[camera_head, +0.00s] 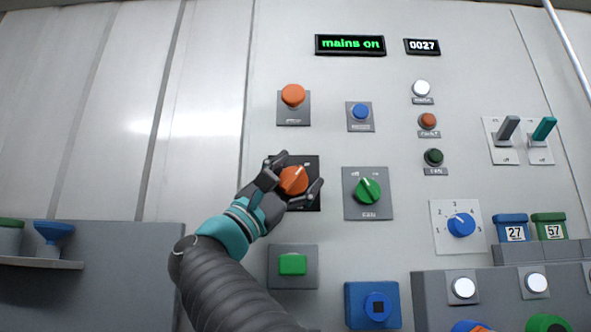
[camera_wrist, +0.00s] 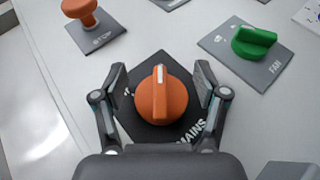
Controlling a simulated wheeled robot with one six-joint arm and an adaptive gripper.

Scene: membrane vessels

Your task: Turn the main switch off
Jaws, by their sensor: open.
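The main switch is an orange rotary knob (camera_head: 293,181) on a black plate (camera_head: 309,203) marked MAINS. In the wrist view the orange knob (camera_wrist: 161,98) sits between the two fingers, with its white pointer mark toward the top of that picture. My gripper (camera_head: 293,183) is open around the knob, and in the wrist view my gripper (camera_wrist: 161,88) shows a gap on each side of it. The fingers cover part of the plate and its lettering. A display (camera_head: 350,44) above reads "mains on" in green.
An orange STOP button (camera_head: 293,95) is above the knob. A green FAN knob (camera_head: 368,191) is close to the right, and a green push button (camera_head: 293,264) is below. A blue button (camera_head: 360,111) is at upper right. Bare panel lies to the left.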

